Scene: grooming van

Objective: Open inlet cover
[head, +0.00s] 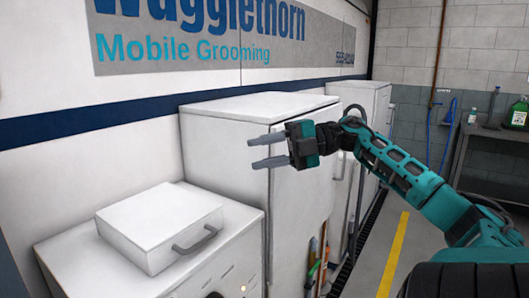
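The inlet cover appears to be the white, box-shaped lid (150,222) with a grey bar handle (195,241) on its front side. It lies flat on top of a white cabinet (70,255) at the lower left, and looks closed. My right gripper (251,154) reaches in from the right. Its two grey fingers are spread apart with nothing between them, pointing left. It is above and to the right of the cover, well clear of the handle, in front of a taller white cabinet (225,150). My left gripper is not in view.
A van side with blue lettering (205,22) stands behind the cabinets. Another white cabinet (365,100) stands farther back. Several long-handled tools (318,262) stand beside the tall cabinet. A bench (485,140) with a green jug (517,114) is at the right. A yellow line (393,255) crosses open floor.

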